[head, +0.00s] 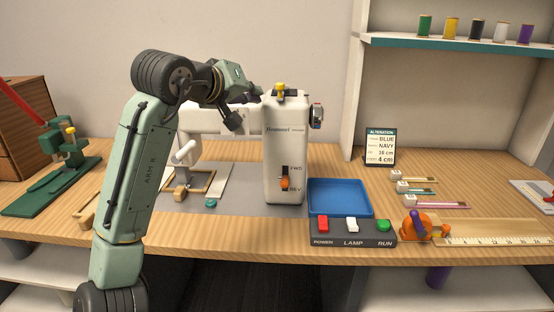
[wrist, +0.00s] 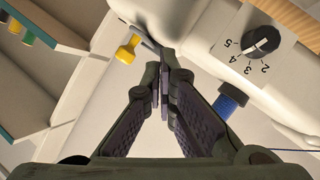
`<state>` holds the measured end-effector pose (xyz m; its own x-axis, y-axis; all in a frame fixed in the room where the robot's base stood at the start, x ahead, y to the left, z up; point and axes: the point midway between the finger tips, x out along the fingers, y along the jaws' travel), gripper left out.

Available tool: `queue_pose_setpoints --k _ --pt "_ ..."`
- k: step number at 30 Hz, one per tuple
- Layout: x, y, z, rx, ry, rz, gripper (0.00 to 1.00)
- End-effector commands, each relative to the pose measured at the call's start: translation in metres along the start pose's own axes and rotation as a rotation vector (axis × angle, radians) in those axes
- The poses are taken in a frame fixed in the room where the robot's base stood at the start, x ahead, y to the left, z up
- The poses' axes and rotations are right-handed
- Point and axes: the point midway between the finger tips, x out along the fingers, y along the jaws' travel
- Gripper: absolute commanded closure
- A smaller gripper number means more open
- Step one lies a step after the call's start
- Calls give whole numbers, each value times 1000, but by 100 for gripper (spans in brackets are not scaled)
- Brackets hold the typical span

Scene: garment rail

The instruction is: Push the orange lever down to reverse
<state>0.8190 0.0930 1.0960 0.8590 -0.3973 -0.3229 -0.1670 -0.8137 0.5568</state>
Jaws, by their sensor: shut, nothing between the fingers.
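The white sewing machine (head: 284,140) stands on the table, and its upright front carries a dark slot marked FWD above and REV below. The orange lever (head: 285,183) sits in the lower part of this slot, close to the REV mark. My gripper (head: 254,97) is up at the top left of the machine's upright, well above the lever. In the wrist view my gripper (wrist: 163,85) has its fingertips together with nothing between them, over the white machine body (wrist: 205,45). The lever does not show in the wrist view.
A yellow knob (head: 281,88) tops the machine, close to my fingers. The wrist view shows a numbered black dial (wrist: 260,41) and a blue ribbed part (wrist: 230,101). A blue tray (head: 340,213) and a button box (head: 352,241) stand right of the lever.

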Motion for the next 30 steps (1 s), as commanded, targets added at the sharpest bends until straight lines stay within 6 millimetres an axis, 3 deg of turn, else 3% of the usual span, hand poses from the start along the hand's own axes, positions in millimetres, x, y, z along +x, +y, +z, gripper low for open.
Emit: queue_pose_setpoints --k 3,9,14,23,30 --pt "13 -15 42 -98 -260 -112 100" --pt "7 -36 86 -214 -520 -257 100" --pt "2 -42 97 -247 -589 -300 100" --pt "2 -41 97 -247 -591 -299 100" --pt "20 -46 111 -247 -591 -300 100"
